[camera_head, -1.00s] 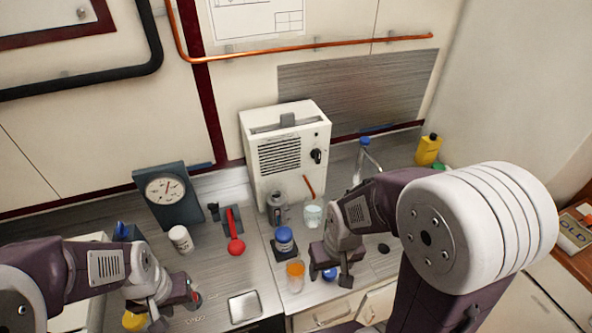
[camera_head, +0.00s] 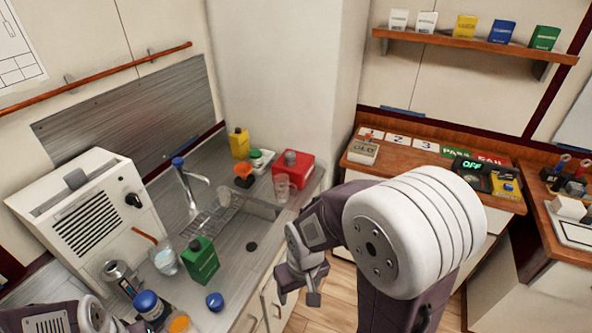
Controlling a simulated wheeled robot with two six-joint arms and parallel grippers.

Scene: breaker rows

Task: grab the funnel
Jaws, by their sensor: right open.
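A small orange, cup-like thing (camera_head: 244,170) on the counter, beside the yellow bottle, looks like the funnel. It is small in the view, with a dark part at its base. My right gripper (camera_head: 299,297) is open and empty, pointing down in front of the counter's front edge. It is well apart from the funnel, nearer to me and to the right. Of my left arm only links show at the bottom left corner; its fingers are out of view.
Around the funnel stand a yellow bottle (camera_head: 239,143), a red container (camera_head: 293,167) and a clear glass (camera_head: 281,187). A sink with a tap (camera_head: 190,185) and a green bottle (camera_head: 200,261) are left of my right gripper. A wooden desk (camera_head: 400,165) stands at the right.

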